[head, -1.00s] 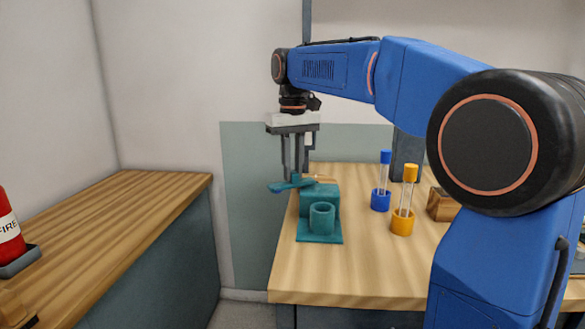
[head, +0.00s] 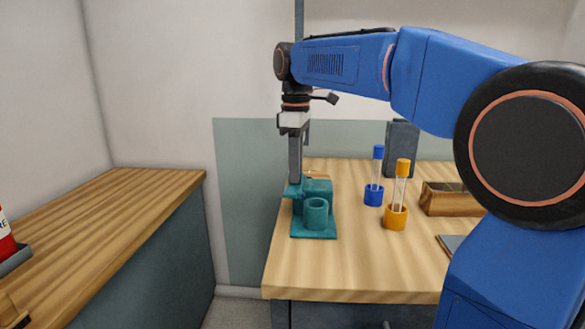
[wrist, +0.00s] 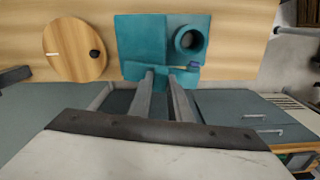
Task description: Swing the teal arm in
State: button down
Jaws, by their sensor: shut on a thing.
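The teal fixture stands at the near left corner of the wooden table, with a base plate (head: 314,234), a block (head: 318,187) and an upright open cup (head: 316,213). The teal arm (head: 295,191) is at the block's left side, and it also shows in the wrist view (wrist: 133,71), along the block's edge. My gripper (head: 295,181) points straight down and is shut on the teal arm. In the wrist view my gripper (wrist: 164,77) has its fingers either side of a teal part. The fingers hide part of the arm. The cup (wrist: 190,40) looks empty.
A blue-capped tube in a blue holder (head: 374,196) and an orange-capped tube in an orange holder (head: 395,217) stand right of the fixture. A wooden box (head: 440,199) is farther right. A round wooden disc (wrist: 75,50) lies beside the block. The table's front is clear.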

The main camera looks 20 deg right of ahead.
jog(key=shift+s+d+n, duration=0.2)
jog(key=shift+d+n, duration=0.05)
jog(key=shift+n, duration=0.45)
jog(key=c, duration=1.6)
grip_release()
jog(key=shift+c, duration=0.2)
notch_tip(320, 180, up, 17)
jog(key=shift+r, duration=0.2)
